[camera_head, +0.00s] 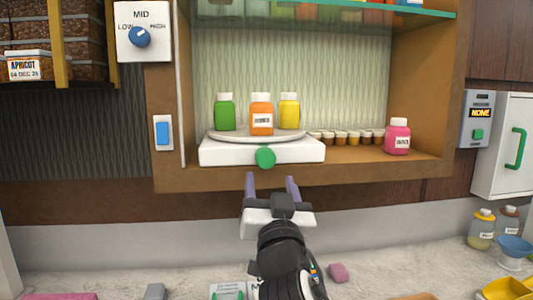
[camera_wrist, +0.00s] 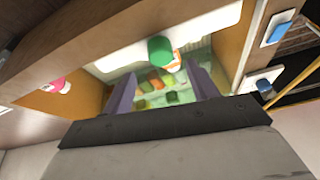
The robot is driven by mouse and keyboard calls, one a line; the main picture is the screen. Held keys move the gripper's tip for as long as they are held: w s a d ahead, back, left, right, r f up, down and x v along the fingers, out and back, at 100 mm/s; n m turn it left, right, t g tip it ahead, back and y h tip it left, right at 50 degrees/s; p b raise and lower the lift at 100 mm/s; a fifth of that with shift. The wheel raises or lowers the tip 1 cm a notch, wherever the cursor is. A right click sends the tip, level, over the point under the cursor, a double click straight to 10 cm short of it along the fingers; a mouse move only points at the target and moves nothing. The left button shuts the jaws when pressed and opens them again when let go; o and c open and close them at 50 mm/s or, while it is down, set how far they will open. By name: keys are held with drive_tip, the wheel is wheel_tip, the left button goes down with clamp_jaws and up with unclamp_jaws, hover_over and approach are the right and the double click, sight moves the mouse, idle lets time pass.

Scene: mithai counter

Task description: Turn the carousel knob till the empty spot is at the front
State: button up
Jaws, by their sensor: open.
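The carousel (camera_head: 217,135) is a round plate on a white base (camera_head: 232,154) in the wooden niche. A green bottle (camera_head: 224,113), an orange bottle (camera_head: 261,117) and a yellow bottle (camera_head: 289,112) stand on it. The orange bottle is at the front. The green knob (camera_head: 265,158) is on the front of the base. My gripper (camera_head: 271,184) is open and empty, below and in front of the knob, apart from it. In the wrist view the knob (camera_wrist: 160,50) shows beyond the fingers (camera_wrist: 160,92). The plate's back edge is partly hidden by bottles.
A pink bottle (camera_head: 397,138) and a row of small jars (camera_head: 347,137) stand right of the carousel on the shelf. A glass shelf (camera_head: 320,14) with jars is above. The niche's wooden front edge (camera_head: 370,172) lies beyond my gripper. A blue switch (camera_head: 163,133) is on the left.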

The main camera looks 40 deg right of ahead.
sight(266, 163)
drive_tip(key=p+x, duration=0.1)
drive_tip(key=x, duration=0.3)
drive_tip(key=shift+w+d+r+p, duration=0.15)
drive_tip(key=shift+w+r+p, duration=0.15)
drive_tip(key=shift+p, duration=0.05)
drive_tip(key=shift+w+d+r, duration=0.1)
drive_tip(key=shift+w+d, duration=0.3)
drive_tip(key=shift+w, duration=0.2)
drive_tip(key=shift+c, duration=0.2)
drive_tip(key=c, duration=1)
